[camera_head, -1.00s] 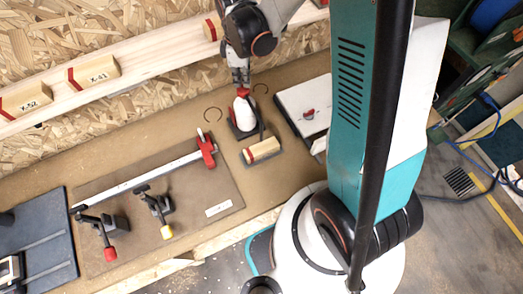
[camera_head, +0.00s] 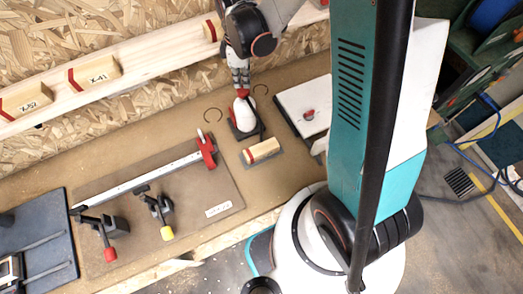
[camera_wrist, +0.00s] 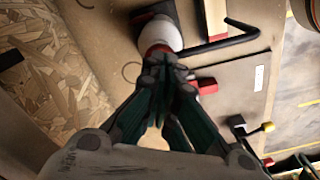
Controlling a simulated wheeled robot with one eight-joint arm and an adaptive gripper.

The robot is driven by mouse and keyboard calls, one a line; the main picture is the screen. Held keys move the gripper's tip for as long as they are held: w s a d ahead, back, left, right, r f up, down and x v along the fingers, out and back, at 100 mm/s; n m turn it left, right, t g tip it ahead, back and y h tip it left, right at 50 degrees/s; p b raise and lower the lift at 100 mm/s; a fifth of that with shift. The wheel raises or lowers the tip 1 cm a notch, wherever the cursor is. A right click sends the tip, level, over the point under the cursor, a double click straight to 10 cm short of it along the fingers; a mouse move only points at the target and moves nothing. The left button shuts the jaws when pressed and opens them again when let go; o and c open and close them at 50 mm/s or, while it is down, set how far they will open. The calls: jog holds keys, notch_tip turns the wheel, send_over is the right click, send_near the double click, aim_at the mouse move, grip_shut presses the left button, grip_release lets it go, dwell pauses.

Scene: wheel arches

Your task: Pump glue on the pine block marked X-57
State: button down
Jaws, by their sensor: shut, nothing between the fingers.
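The glue bottle (camera_head: 244,115) is white with a red pump head (camera_head: 242,93) and stands upright on a dark base. Its black spout reaches out over a pale pine block (camera_head: 264,148) with a red band, which lies on a dark plate in front; no mark is readable on it. My gripper (camera_head: 240,86) is shut and empty, pointing down just above the pump head; I cannot tell whether they touch.
A wooden shelf (camera_head: 140,62) behind holds blocks marked X-52 (camera_head: 28,102) and apparently X-41 (camera_head: 95,72), plus one partly hidden by my arm. A brown board (camera_head: 130,215) with clamps lies left.

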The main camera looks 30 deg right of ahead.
aim_at(243, 90)
jog(key=shift+f+b, duration=1.65)
jog(key=shift+f, duration=0.1)
jog(key=shift+r, duration=0.15)
notch_tip(243, 90, up, 9)
jog(key=p, duration=0.5)
dwell(0.5)
jog(key=shift+s, duration=0.1)
dwell(0.5)
